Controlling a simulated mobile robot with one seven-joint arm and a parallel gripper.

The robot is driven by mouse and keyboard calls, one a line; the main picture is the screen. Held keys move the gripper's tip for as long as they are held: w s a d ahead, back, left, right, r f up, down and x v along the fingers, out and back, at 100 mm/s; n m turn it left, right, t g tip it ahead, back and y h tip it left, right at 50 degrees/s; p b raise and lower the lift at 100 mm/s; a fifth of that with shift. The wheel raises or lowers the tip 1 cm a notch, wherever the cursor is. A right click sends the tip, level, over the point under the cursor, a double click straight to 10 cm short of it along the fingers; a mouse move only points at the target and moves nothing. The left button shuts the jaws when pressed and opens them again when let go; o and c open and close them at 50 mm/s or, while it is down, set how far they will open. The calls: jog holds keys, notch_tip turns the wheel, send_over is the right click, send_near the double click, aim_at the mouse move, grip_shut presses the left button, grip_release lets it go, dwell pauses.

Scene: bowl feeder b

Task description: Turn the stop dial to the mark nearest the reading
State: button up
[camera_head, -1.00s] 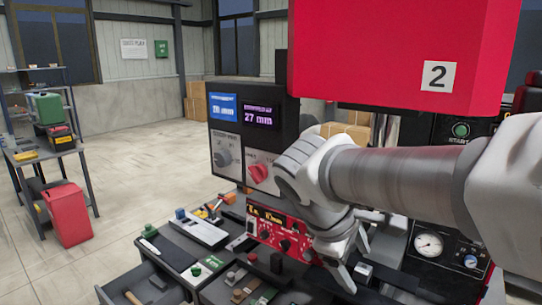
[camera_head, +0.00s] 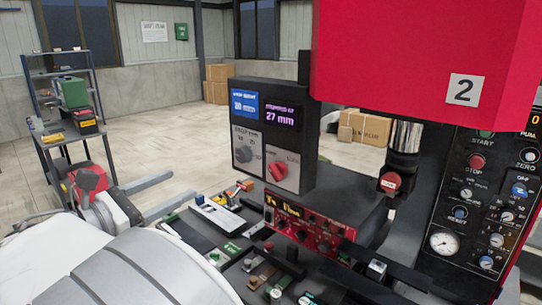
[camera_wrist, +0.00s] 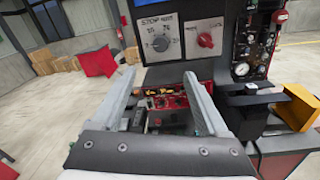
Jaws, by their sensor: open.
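The stop dial is a grey knob (camera_head: 246,153) on the light left plate of the black panel, with printed marks around it. It also shows in the wrist view (camera_wrist: 160,43), under the word STOP. Its exact pointer setting is too small to tell. Above it, a blue display (camera_head: 244,104) has a blurred number; a purple display (camera_head: 281,117) reads 27 mm. A red knob (camera_head: 278,172) sits right of the dial. In the wrist view my gripper (camera_wrist: 158,76) is open and empty, its fingers pointing toward the panel, below the dial and apart from it.
A red control box (camera_head: 300,222) and a bench top with small parts lie below the panel. A red press head (camera_head: 410,55) and a black control column (camera_head: 490,190) stand at right. A shelf rack (camera_head: 70,110) is at far left.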

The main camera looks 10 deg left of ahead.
aim_at(240, 157)
jog(key=p+x, duration=0.2)
jog(key=x, duration=1.5)
jog(key=shift+w+p, duration=0.15)
jog(key=shift+p, duration=0.15)
grip_shut()
